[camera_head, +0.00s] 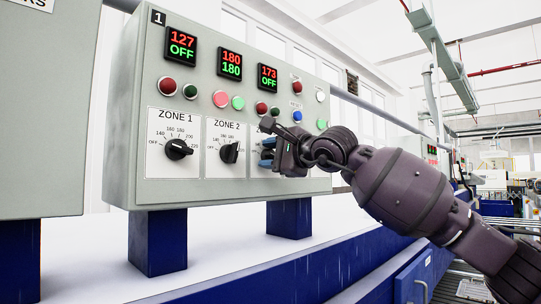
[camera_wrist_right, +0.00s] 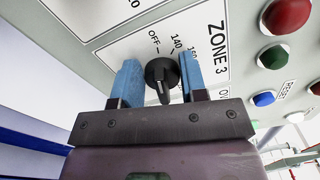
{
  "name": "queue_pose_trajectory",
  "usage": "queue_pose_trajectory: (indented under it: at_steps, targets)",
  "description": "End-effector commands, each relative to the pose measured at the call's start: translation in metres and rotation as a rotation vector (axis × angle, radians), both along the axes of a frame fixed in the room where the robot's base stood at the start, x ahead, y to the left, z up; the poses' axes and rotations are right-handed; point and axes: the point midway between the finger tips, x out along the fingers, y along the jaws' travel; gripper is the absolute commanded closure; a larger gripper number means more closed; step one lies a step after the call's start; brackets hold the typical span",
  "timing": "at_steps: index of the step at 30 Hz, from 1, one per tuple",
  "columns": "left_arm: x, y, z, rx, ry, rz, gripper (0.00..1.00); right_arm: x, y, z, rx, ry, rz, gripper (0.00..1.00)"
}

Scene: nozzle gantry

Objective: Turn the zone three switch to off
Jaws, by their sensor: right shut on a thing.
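The zone three switch (camera_wrist_right: 161,72) is a black knob on a white dial plate marked ZONE 3, with OFF, 140 and higher numbers around it. My right gripper (camera_wrist_right: 160,82) has its two blue fingers on either side of this knob and is shut on it. In the head view my right gripper (camera_head: 268,152) covers most of the zone three dial, so the knob is hidden there. Which mark the knob points to is hard to tell. The zone three display (camera_head: 268,77) reads 173 in red over OFF in green. My left gripper is not in view.
The grey control panel (camera_head: 168,198) stands on blue posts (camera_head: 160,242). The zone 1 knob (camera_head: 178,149) and zone 2 knob (camera_head: 229,152) lie to the left of my right gripper. A red button (camera_wrist_right: 288,14), a green button (camera_wrist_right: 274,57) and a blue button (camera_wrist_right: 264,98) are close to the dial.

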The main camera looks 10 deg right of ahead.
Motion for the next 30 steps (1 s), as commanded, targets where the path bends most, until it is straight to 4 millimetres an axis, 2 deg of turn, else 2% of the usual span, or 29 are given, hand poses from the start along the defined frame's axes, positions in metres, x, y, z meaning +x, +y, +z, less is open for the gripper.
queue_pose_trajectory:
  at_steps: [8, 9, 13, 23, 30]
  targets:
    - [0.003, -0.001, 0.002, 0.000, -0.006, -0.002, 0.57, 0.000, 0.000, 0.000, -0.001, -0.001, 0.001, 0.84]
    - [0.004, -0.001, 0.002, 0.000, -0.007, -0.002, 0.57, 0.000, 0.000, 0.000, -0.001, -0.001, 0.001, 0.55]
    - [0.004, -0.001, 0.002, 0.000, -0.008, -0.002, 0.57, 0.000, 0.000, 0.000, -0.001, -0.001, 0.000, 0.36]
    - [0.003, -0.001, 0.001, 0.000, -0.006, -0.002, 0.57, -0.002, -0.002, 0.000, 0.001, 0.001, 0.000, 0.36]
    - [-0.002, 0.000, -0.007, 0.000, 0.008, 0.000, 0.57, -0.026, -0.019, -0.002, -0.002, -0.001, -0.002, 0.36]
